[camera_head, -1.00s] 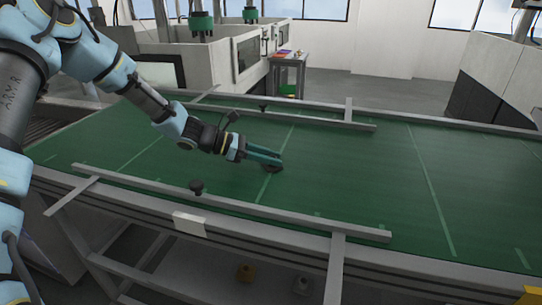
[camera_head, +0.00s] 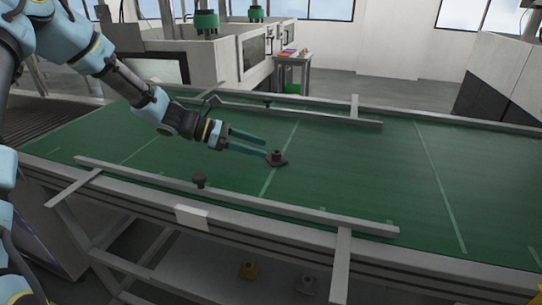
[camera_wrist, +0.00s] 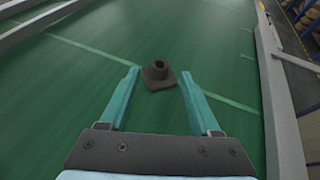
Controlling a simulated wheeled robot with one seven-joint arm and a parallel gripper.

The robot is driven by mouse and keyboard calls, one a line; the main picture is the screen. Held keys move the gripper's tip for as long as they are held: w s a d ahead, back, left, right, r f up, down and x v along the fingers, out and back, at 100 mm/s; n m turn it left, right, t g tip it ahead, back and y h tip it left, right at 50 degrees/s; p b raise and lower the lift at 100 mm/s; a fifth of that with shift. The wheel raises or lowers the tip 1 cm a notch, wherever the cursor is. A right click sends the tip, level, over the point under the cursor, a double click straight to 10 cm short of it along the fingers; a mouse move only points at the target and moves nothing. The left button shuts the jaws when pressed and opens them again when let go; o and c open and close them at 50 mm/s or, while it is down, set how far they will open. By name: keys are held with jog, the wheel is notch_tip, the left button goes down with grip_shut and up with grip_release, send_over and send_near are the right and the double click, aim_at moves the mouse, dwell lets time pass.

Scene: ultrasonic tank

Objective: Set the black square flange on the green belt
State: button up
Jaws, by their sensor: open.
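The black square flange (camera_head: 277,158) sits upright on the green belt (camera_head: 340,175), with its square base down and its round collar up. In the wrist view the flange (camera_wrist: 158,76) stands just beyond the fingertips, roughly midway between them, and touches neither. My gripper (camera_head: 266,146) is open and empty, to the left of the flange and low over the belt. Its two teal fingers also show in the wrist view (camera_wrist: 158,77), spread wide apart.
Grey rails run along the near side (camera_head: 240,198) and far side (camera_head: 290,112) of the belt. The belt's right side is clear.

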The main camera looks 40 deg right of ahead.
jog(key=b+v, duration=0.1)
jog(key=v, duration=0.5)
jog(key=shift+w+a+b, duration=0.1)
jog(key=shift+b, duration=0.2)
jog(key=shift+r, duration=0.1)
jog(key=shift+r, duration=0.1)
